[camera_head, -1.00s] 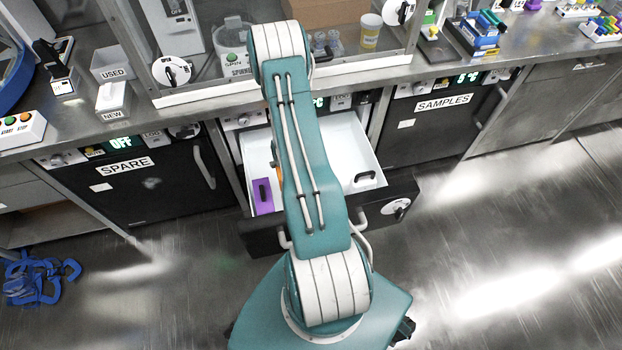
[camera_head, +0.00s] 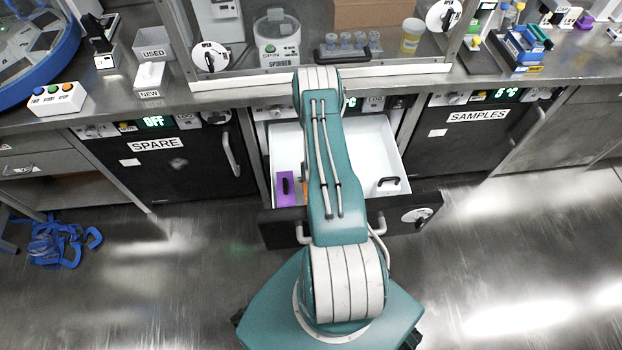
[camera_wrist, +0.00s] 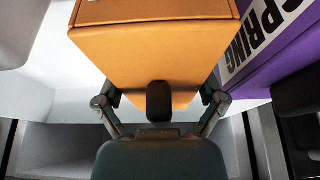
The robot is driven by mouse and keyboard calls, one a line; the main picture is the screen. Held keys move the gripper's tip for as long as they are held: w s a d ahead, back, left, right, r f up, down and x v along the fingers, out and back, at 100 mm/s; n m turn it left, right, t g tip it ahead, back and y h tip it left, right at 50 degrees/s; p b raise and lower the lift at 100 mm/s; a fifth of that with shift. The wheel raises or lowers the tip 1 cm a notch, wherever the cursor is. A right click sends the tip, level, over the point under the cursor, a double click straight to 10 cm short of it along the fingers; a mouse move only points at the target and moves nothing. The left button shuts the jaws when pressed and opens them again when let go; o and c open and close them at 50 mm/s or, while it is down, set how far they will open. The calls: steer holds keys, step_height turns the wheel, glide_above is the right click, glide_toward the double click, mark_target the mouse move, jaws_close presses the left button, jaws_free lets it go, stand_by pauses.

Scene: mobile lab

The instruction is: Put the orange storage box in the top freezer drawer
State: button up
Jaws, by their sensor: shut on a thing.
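The orange storage box (camera_wrist: 150,55) fills the upper middle of the wrist view, with a black handle facing me. My gripper (camera_wrist: 160,98) is shut on it, one finger at each side of the handle. In the head view only a sliver of the orange box (camera_head: 306,188) shows, beside my arm at the drawer's front. The open white drawer (camera_head: 375,150) is pulled out under the bench. A purple box (camera_head: 286,187) stands in it just left of the orange one. The purple box (camera_wrist: 262,50) bears a "SPRING" label. Whether the orange box touches the drawer floor cannot be told.
The drawer's black front (camera_head: 400,212) faces my base. A black handle (camera_head: 388,182) shows at the drawer's right. Shut SPARE (camera_head: 170,170) and SAMPLES (camera_head: 470,140) units flank it. Blue straps (camera_head: 58,240) lie on the floor at left.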

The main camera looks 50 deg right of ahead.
steer(key=o, duration=1)
steer(key=shift+f, duration=0.1)
steer(key=v, duration=0.7)
steer(key=shift+r, duration=0.35)
